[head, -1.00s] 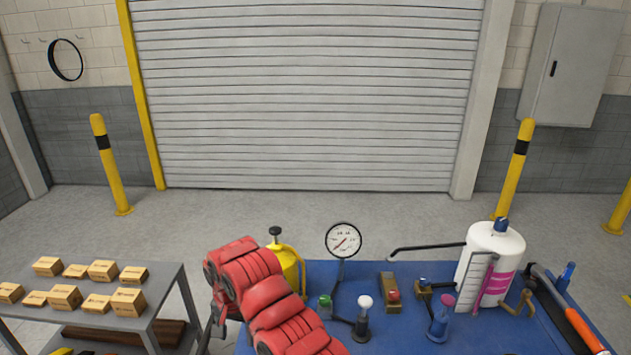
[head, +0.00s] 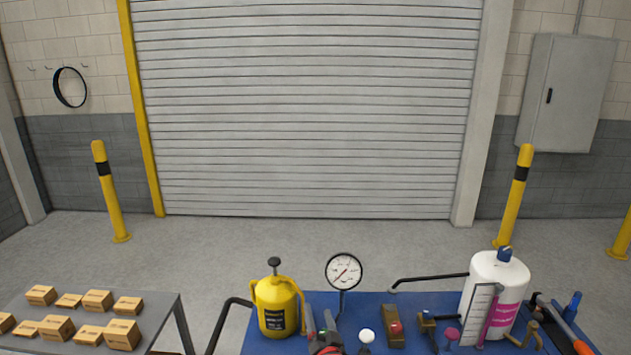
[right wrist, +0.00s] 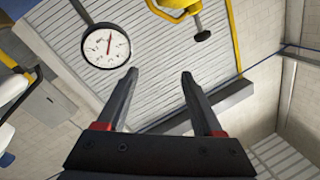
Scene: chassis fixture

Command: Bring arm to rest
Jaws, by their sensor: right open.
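My right gripper (head: 320,314) shows at the bottom middle of the head view, with its dark fingertips pointing up over the blue table (head: 375,298). In the right wrist view its fingers (right wrist: 159,73) are apart, with nothing between them. Most of the right arm is out of the head view. The yellow canister (head: 278,307) stands left of the gripper, and the round dial gauge (head: 343,271) is just behind it. The gauge also shows upper left of the fingers in the right wrist view (right wrist: 105,54). My left gripper is not in view.
A white bottle (head: 495,290), small fittings and tools crowd the table's right side. A grey cart (head: 165,310) with several small boxes stands at left. Yellow posts (head: 111,195) and a shutter (head: 305,110) are behind, with open floor between.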

